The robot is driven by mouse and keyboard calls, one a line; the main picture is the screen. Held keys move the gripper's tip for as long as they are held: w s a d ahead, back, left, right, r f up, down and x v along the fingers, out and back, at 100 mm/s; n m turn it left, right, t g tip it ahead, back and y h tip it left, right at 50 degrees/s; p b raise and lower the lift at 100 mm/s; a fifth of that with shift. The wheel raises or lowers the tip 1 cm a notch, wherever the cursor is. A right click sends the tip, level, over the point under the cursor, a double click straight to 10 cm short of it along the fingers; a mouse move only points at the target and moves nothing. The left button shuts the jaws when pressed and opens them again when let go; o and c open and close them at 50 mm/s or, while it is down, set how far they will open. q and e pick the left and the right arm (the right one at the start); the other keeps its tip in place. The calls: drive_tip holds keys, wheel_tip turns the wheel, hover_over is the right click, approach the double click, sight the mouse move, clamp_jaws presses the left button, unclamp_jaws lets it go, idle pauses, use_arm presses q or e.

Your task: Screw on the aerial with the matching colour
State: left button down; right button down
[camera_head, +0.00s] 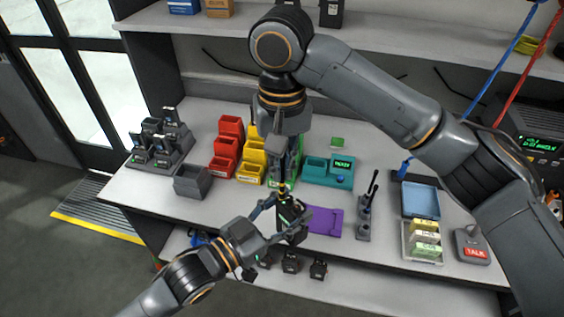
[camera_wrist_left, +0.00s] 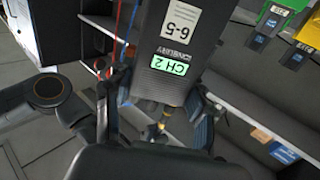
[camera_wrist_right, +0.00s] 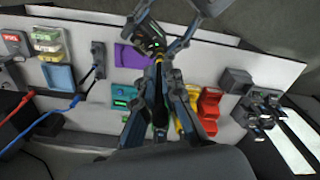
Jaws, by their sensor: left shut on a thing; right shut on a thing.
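A black handheld radio (camera_head: 291,218) is held over the front of the bench by my left gripper (camera_head: 284,222). In the left wrist view the radio (camera_wrist_left: 182,55) shows a "6-5" label and a lit green "CH 2" screen, between the left fingers. My right gripper (camera_head: 282,165) points down above it, shut on a dark thin aerial (camera_head: 282,188) with a yellowish band near its lower end. The aerial also shows between the right fingers in the right wrist view (camera_wrist_right: 160,98). Its lower end is at or very near the radio's top; I cannot tell whether they touch.
Red bins (camera_head: 226,145), yellow bins (camera_head: 251,163) and a teal holder (camera_head: 328,171) stand behind. A purple mat (camera_head: 325,221) lies right, beside a stand with upright aerials (camera_head: 364,217). A radio rack (camera_head: 160,146) stands left. More radios (camera_head: 290,262) sit on the lower shelf.

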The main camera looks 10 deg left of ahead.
drive_tip(key=m, duration=1)
drive_tip(key=shift+w, duration=0.1)
drive_tip(key=m, duration=1)
drive_tip(key=shift+d+m, duration=0.1)
drive_tip(key=shift+m, duration=0.3)
drive_tip(key=c, duration=1.5)
unclamp_jaws()
